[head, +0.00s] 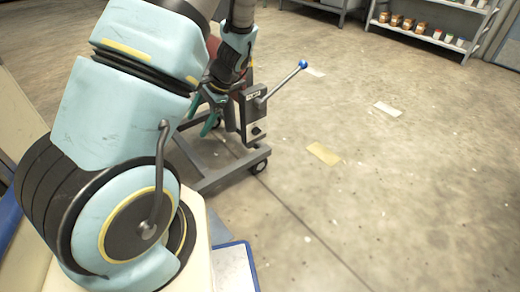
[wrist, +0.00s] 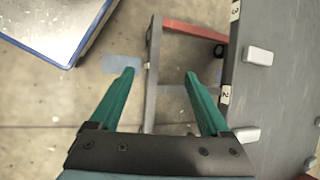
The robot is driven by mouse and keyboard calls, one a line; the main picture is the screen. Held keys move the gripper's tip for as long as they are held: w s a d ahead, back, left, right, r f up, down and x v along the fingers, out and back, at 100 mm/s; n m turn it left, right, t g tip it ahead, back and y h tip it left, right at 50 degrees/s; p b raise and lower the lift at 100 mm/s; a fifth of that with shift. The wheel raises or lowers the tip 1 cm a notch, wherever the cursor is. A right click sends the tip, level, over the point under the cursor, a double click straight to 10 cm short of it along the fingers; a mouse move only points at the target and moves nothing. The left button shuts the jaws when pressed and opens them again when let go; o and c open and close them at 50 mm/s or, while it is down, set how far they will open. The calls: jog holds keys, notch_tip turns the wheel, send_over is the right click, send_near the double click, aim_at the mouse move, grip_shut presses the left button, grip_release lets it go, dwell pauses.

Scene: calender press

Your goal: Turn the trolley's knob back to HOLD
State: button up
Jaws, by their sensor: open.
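The trolley (head: 215,177) is a dark grey wheeled frame at the upper middle of the head view, partly hidden behind my arm. A dark upright box with a small pale label stands on it, and a lever with a blue ball end (head: 302,64) sticks out to the right. I cannot make out the knob or its HOLD mark in either view. My gripper (wrist: 160,75) has green fingers, spread apart with nothing between them. In the head view my gripper (head: 202,120) points down beside the box, over the trolley frame.
In the wrist view a grey panel (wrist: 285,80) with pale blocks and number labels lies right of the fingers. A red bar (wrist: 193,28) crosses behind. A blue-edged board (wrist: 60,25) is at upper left. Shelves (head: 430,35) stand far back; the floor at right is open.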

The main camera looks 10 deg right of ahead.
jog(key=w+d+f+m+t+y+b, duration=0.2)
jog(key=w+f+m+b, duration=0.15)
jog(key=f, duration=0.25)
jog(key=w+d+f+m+t+y+b, duration=0.1)
jog(key=w+d+f+m+b, duration=0.1)
jog(key=f+b, duration=0.35)
jog(key=m+t+h+b, duration=0.2)
jog(key=m+t+b, duration=1.1)
jog(key=b, duration=0.2)
send_near(259, 133)
jog(key=shift+m, duration=0.25)
jog(key=shift+b+x, duration=2)
jog(key=shift+x, duration=2.5)
jog(key=shift+a, duration=0.1)
jog(key=shift+c, duration=0.3)
grip_shut()
